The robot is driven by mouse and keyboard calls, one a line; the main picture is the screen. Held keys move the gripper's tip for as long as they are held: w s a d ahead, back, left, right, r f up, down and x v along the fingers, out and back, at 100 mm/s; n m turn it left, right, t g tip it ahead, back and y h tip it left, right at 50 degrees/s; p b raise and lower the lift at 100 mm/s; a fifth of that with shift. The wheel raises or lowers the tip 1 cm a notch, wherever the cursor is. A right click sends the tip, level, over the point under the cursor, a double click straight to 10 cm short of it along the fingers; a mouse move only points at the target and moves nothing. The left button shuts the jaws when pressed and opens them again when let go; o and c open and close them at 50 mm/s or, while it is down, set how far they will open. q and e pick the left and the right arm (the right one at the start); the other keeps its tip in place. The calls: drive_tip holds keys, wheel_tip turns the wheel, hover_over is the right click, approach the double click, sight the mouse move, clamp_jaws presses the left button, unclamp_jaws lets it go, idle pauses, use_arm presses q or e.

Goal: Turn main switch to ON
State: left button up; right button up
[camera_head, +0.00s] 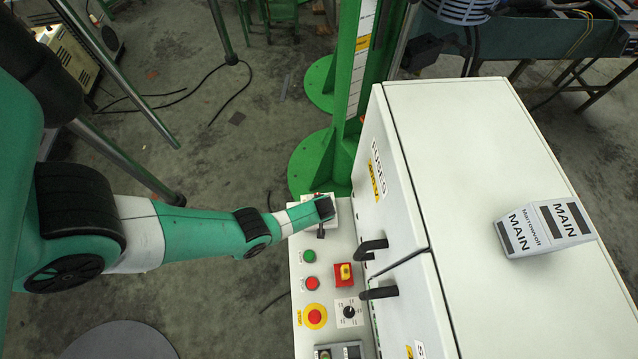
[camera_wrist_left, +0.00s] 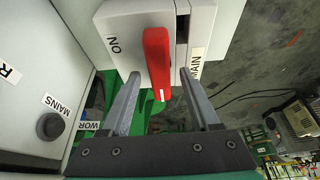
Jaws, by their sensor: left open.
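The main switch has a red handle (camera_wrist_left: 158,62) on a light grey box (camera_wrist_left: 135,25) in the left wrist view. "ON" is printed on the box to the left of the handle, and a "MAIN" label is on the right. The handle's white mark points toward the gripper's palm, not at the "ON" print. My left gripper (camera_wrist_left: 160,80) is open, with one finger on each side of the handle; whether either touches it is unclear. In the head view, my left gripper (camera_head: 322,222) is at the switch box, largely hiding it. My right gripper is in neither view.
The control panel (camera_head: 298,261) below the switch carries green and red buttons, a red-yellow switch (camera_head: 344,273), an emergency stop (camera_head: 315,316) and a dial (camera_head: 348,312). A white cabinet (camera_head: 470,150) with black handles stands close on the right. A green post (camera_head: 352,70) rises behind.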

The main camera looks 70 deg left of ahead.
use_arm(q)
clamp_jaws()
idle(0.3)
